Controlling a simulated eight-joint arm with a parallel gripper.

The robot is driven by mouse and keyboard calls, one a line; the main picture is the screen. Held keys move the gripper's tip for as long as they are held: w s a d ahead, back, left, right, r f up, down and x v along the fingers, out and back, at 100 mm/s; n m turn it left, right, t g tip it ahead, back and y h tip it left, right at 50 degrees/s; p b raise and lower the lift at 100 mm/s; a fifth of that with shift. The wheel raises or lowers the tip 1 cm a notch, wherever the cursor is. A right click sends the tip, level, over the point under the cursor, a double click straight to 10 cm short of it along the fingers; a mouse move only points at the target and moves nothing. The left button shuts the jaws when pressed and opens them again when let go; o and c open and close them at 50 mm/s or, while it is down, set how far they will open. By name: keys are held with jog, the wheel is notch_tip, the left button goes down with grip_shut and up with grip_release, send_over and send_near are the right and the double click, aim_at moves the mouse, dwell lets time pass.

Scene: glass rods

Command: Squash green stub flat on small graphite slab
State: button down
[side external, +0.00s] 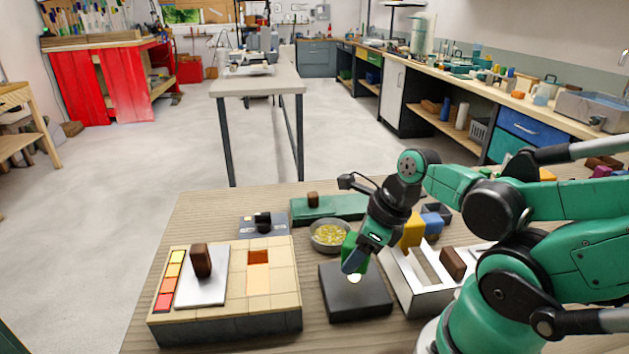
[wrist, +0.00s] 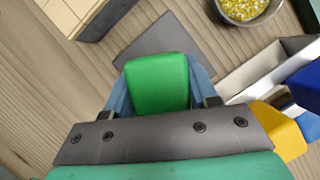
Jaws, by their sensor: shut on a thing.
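My gripper (side external: 353,262) is shut on a green block (side external: 351,247), pointing down over the small graphite slab (side external: 340,303). In the wrist view the green block (wrist: 157,80) sits between the blue fingers of my gripper (wrist: 160,92). The dark slab also shows beyond the block in the wrist view (wrist: 165,38). The lower side of the green block is hidden in the wrist view.
A tiled box (side external: 280,310) with coloured squares and a brown-handled white plate (side external: 203,288) stands left. A bowl of yellow bits (side external: 330,236) is behind the slab. A white rack (side external: 412,297) is close on the right, with yellow (side external: 411,231) and blue (side external: 432,223) blocks behind it.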

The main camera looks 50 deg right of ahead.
jog(key=shift+f, duration=0.45)
dwell(0.3)
jog(key=shift+r, duration=3.05)
